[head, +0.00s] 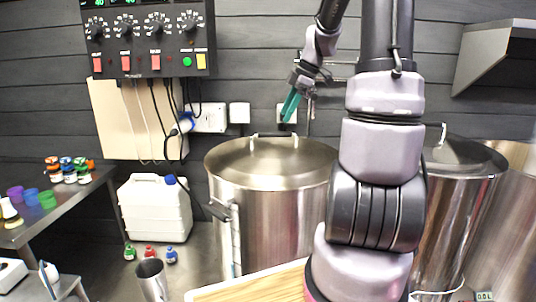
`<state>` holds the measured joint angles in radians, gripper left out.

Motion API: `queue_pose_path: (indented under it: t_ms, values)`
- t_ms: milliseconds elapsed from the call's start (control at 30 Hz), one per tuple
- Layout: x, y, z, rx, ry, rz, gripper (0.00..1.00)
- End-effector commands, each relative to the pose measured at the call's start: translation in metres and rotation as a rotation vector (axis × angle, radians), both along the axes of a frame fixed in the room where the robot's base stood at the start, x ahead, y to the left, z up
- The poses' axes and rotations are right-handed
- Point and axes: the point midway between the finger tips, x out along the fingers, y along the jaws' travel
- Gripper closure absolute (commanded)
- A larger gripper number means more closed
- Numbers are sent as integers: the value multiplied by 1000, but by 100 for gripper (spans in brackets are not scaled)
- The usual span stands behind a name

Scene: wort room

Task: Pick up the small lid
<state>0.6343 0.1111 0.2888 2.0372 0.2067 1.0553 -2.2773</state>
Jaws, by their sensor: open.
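A round steel lid (270,162) with a raised bar handle (274,135) sits flat on the large steel kettle (285,228) in the middle. A second steel lid (458,153) covers the kettle (455,220) at the right, partly hidden behind my arm. I cannot tell which of these is the small lid. My gripper (293,108), with a teal finger, is open and points down. In the picture it is just above the middle lid's handle; the exact gap cannot be told, and nothing shows between its fingers.
A control panel (150,38) hangs on the back wall at upper left. A white canister (155,208) stands left of the middle kettle. A table (75,205) at the left holds coloured cups and jars. A wooden top (250,288) is at the front. A shelf (498,55) juts out at upper right.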

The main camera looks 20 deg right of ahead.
Motion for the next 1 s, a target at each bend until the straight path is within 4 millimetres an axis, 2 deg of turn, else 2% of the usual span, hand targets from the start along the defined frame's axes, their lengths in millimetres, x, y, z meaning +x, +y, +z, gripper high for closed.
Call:
queue_pose_path:
  t_ms: [200,367,700,1000]
  values:
    - [8,13,-31,2,4,2,42]
    - [11,16,-41,1,2,0,42]
    - [21,33,-81,0,3,1,42]
    - [22,34,-85,0,2,-2,42]
